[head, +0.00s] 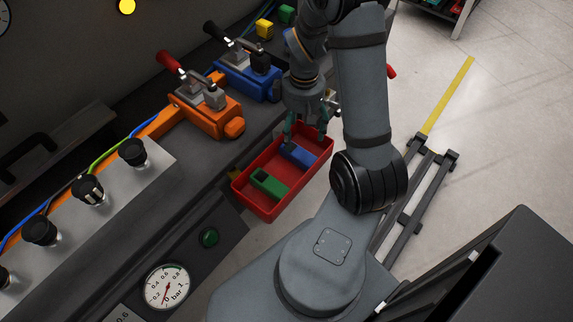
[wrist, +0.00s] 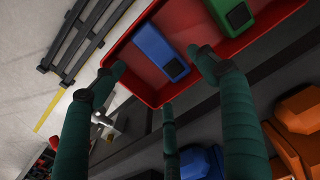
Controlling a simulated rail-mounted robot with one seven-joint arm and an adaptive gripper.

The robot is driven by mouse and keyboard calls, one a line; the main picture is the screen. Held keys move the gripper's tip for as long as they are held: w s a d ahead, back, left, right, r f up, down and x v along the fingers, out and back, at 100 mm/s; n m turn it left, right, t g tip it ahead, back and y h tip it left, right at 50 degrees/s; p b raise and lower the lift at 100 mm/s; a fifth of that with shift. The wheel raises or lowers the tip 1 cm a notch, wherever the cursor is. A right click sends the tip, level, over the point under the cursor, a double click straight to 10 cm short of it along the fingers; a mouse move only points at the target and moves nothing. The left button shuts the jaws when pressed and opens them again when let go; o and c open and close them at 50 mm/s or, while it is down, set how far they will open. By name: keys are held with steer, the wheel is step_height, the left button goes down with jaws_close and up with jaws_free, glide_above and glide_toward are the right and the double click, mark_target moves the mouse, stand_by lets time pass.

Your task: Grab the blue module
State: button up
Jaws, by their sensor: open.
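The blue module (head: 299,154) lies in the red tray (head: 240,190), toward its far end in the head view. In the wrist view the blue module (wrist: 160,50) lies on the floor of the red tray (wrist: 265,40). A green module (head: 268,183) lies in the same tray and also shows in the wrist view (wrist: 229,14). My gripper (head: 306,130) is at the far end of the tray, beside the blue module. In the wrist view my gripper (wrist: 160,65) has its fingers spread apart, with the blue module between and beyond the tips, not held.
An orange fixture (head: 208,110) with a red-handled clamp and a blue fixture (head: 248,78) stand on the bench left of the tray. A yellow block (head: 264,29) sits farther back. Black knobs (head: 132,152) and a pressure gauge (head: 166,287) are nearer.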

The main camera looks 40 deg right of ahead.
mark_target(301, 150)
steer(key=f, duration=0.3)
steer(key=shift+d, duration=0.25)
steer(key=f, duration=0.5)
steer(key=shift+s+a+f+b, duration=0.1)
steer(key=shift+a+f+b, duration=0.1)
steer(key=shift+f+b, duration=0.15)
steer(key=c, duration=0.3)
steer(key=c, duration=1.1)
steer(key=shift+r, duration=0.1)
